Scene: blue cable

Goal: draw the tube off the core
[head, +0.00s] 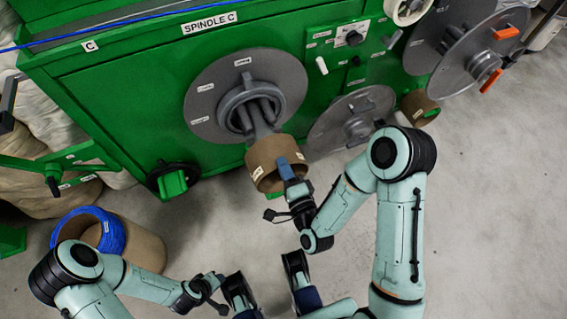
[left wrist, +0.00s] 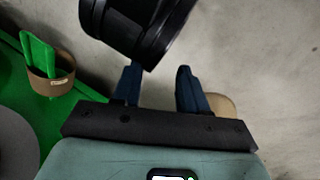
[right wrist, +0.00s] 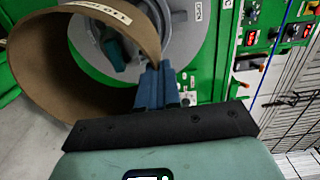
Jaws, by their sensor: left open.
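The brown cardboard tube (head: 266,167) is at the outer end of the grey core (head: 262,112) on the spindle C disc (head: 207,93). I cannot tell whether the core still reaches inside it. In the right wrist view the tube (right wrist: 50,75) opens towards the left, with the grey disc behind it. My right gripper (head: 287,166) is on the tube's near rim; in the right wrist view its blue fingers (right wrist: 160,84) are close together on the tube wall. My left gripper (left wrist: 157,84) is open and empty, its fingers apart, away from the tube, low in the head view.
A coil of blue cable (head: 112,236) sits with another cardboard tube (head: 143,246) on the floor at left. A green-handled arm (head: 60,165) juts from the green machine (head: 130,115). More grey discs (head: 365,110) stand to the right. Grey floor (head: 480,220) at right is clear.

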